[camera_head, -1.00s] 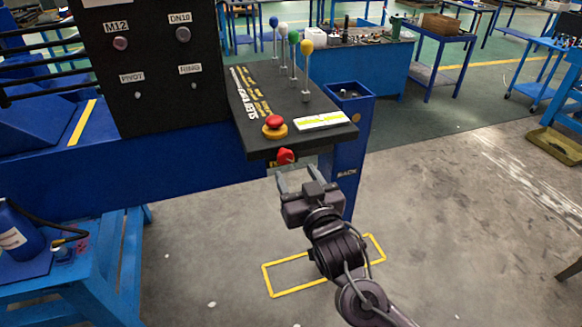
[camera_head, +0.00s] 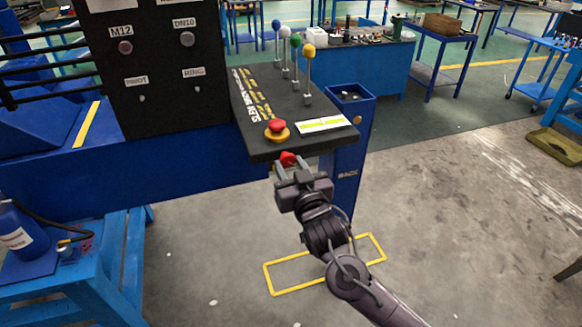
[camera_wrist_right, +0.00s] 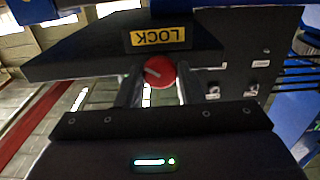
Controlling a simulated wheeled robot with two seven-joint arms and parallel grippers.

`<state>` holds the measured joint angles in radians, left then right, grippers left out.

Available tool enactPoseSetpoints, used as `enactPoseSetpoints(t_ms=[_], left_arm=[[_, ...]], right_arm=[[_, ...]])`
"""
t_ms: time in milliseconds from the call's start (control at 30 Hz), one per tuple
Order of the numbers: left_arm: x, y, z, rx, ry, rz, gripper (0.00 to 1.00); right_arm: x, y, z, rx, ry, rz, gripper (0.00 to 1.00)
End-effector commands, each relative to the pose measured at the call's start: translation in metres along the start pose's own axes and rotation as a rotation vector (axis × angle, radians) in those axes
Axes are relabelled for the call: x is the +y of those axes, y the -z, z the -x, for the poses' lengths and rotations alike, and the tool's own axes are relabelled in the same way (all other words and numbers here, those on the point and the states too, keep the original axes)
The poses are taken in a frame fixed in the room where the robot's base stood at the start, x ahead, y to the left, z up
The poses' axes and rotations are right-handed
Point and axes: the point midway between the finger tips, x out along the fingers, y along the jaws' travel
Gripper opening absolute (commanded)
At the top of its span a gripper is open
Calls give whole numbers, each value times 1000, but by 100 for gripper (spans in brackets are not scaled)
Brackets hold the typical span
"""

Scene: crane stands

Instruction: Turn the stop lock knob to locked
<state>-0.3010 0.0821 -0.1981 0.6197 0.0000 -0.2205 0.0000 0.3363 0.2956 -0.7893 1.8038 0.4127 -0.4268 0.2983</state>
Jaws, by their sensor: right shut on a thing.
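The stop lock knob is a red knob (camera_head: 287,159) on the front below the black control panel's edge. In the right wrist view the knob (camera_wrist_right: 159,72) shows a pale line slanting across its face, beside a yellow LOCK label (camera_wrist_right: 158,37). My right gripper (camera_head: 291,166) is at the knob, with a finger on either side of it, and is shut on it. In the right wrist view the fingers (camera_wrist_right: 157,88) flank the knob. My left gripper is not in view.
A red mushroom button (camera_head: 277,127) on a yellow base sits on the panel top (camera_head: 262,107) above the knob. Several levers with coloured balls stand behind it. A blue post (camera_head: 347,140) is close on the right.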

Motion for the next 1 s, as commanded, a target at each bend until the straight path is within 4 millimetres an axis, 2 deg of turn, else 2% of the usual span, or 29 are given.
enactPoseSetpoints(t_ms=[267,467,1000], left_arm=[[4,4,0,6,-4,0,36],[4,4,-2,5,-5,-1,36],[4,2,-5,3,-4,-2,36]], right_arm=[[-1,-1,0,-1,1,-25,12],[-1,-1,0,-2,0,-117,12],[-1,0,0,-1,-1,-595,12]])
